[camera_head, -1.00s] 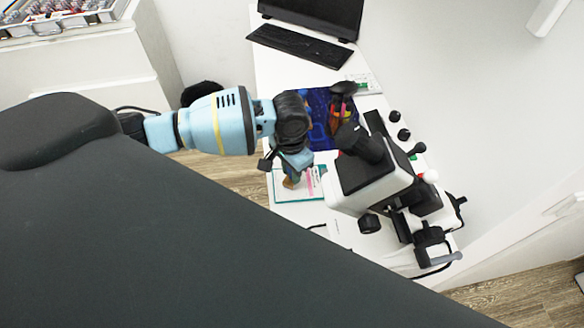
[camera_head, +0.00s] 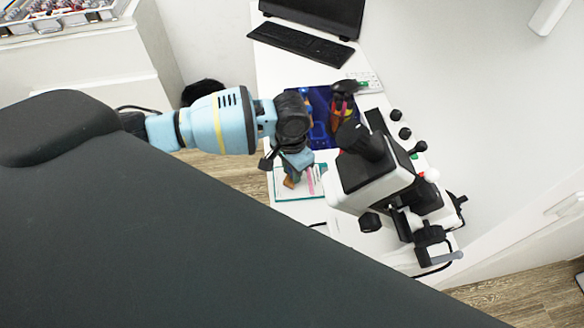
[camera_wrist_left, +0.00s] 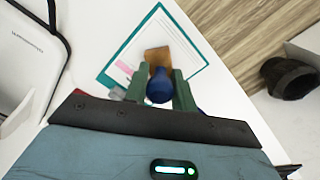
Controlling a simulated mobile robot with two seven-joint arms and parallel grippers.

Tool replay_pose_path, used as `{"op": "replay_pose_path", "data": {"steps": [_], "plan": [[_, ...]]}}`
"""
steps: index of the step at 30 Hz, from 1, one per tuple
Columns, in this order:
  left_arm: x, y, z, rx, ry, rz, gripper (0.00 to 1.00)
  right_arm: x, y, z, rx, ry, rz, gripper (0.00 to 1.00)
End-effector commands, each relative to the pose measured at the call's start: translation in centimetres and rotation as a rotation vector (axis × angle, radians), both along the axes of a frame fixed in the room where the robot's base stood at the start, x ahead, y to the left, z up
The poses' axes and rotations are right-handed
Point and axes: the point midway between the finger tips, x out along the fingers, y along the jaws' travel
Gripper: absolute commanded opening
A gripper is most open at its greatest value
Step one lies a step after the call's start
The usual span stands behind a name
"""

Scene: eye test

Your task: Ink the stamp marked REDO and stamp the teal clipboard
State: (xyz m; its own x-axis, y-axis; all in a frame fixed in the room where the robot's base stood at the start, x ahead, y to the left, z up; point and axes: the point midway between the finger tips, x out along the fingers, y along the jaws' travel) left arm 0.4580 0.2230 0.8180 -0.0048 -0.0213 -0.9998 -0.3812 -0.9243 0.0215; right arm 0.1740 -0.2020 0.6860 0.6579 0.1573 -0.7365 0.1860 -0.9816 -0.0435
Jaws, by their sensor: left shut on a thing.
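My left gripper (camera_head: 296,170) is shut on a stamp with a rounded blue handle (camera_wrist_left: 159,86) and a wooden block (camera_wrist_left: 157,57). The wooden block also shows in the head view (camera_head: 290,181). No marking on the stamp can be read. The gripper holds it over the teal clipboard (camera_head: 296,200), which carries a white sheet with a pink patch. The clipboard's teal rim shows in the left wrist view (camera_wrist_left: 131,38), beyond the fingers. I cannot tell whether the block touches the sheet. My right gripper is not in view. No ink pad can be made out.
A blue patterned mat (camera_head: 322,97) with dark and red-orange items (camera_head: 341,104) lies behind the gripper. A white and black microscope-like device (camera_head: 375,175) stands close to its right. A keyboard (camera_head: 300,44) and screen (camera_head: 318,14) are at the back of the white desk (camera_head: 275,78).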

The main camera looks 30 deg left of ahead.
Motion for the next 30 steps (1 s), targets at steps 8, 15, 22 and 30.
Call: {"op": "replay_pose_path", "data": {"steps": [8,15,22,30], "plan": [[0.0,-0.02,-0.3,0.0,0.0,0.0,0.11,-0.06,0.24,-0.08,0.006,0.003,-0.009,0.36],[0.01,-0.02,-0.55,0.0,-0.001,0.0,0.11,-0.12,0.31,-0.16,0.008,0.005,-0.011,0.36],[0.02,-0.02,-0.65,0.0,-0.001,0.0,0.11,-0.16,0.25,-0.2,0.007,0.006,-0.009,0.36],[-0.02,-0.02,-0.68,0.0,0.0,0.0,0.11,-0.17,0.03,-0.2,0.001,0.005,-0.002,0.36]]}}
